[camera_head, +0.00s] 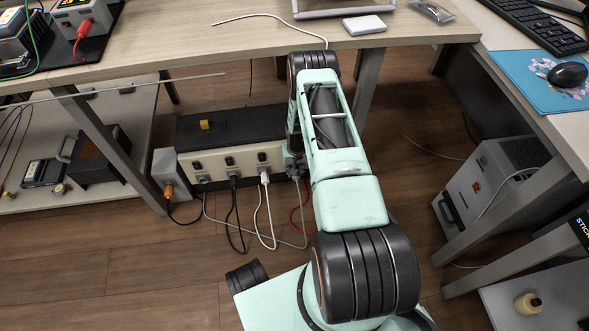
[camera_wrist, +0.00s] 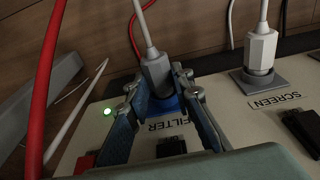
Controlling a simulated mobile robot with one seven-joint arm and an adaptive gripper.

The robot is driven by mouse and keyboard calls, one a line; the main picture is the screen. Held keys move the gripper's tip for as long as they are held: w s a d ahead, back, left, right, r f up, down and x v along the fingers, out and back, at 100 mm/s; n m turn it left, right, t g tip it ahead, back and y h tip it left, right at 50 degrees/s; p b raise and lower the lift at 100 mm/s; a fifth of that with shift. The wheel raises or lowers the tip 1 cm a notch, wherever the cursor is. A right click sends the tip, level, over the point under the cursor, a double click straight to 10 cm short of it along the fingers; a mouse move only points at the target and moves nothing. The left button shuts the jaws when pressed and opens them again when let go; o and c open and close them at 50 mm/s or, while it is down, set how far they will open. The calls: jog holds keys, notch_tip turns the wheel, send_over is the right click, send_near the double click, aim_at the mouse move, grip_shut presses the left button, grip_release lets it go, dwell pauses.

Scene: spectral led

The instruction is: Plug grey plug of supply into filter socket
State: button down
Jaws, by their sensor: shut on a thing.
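The grey plug (camera_wrist: 155,72) is upright between the two fingers of my gripper (camera_wrist: 162,82) in the wrist view, its pale cable rising from its top. My gripper is shut on it. The plug's lower end meets the blue filter socket (camera_wrist: 171,104), just behind the FILTER label on the pale panel (camera_wrist: 230,105). The fingers partly hide the socket, so I cannot tell how deep the plug sits. In the head view my gripper is mostly hidden behind my arm, at the right end of the socket box (camera_head: 225,164).
A green light (camera_wrist: 108,112) glows left of the socket. A white plug (camera_wrist: 261,50) stands in the SCREEN socket (camera_wrist: 259,80) to the right. A red cable (camera_wrist: 45,85) crosses the left side. In the head view, cables hang before the box below the desk (camera_head: 180,40).

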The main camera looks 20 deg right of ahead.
jog(key=shift+w, duration=0.15)
jog(key=c, duration=1.6)
grip_release()
notch_tip(320, 180, up, 12)
jog(key=s, duration=0.1)
jog(key=shift+s+a, duration=0.15)
jog(key=shift+s, duration=0.05)
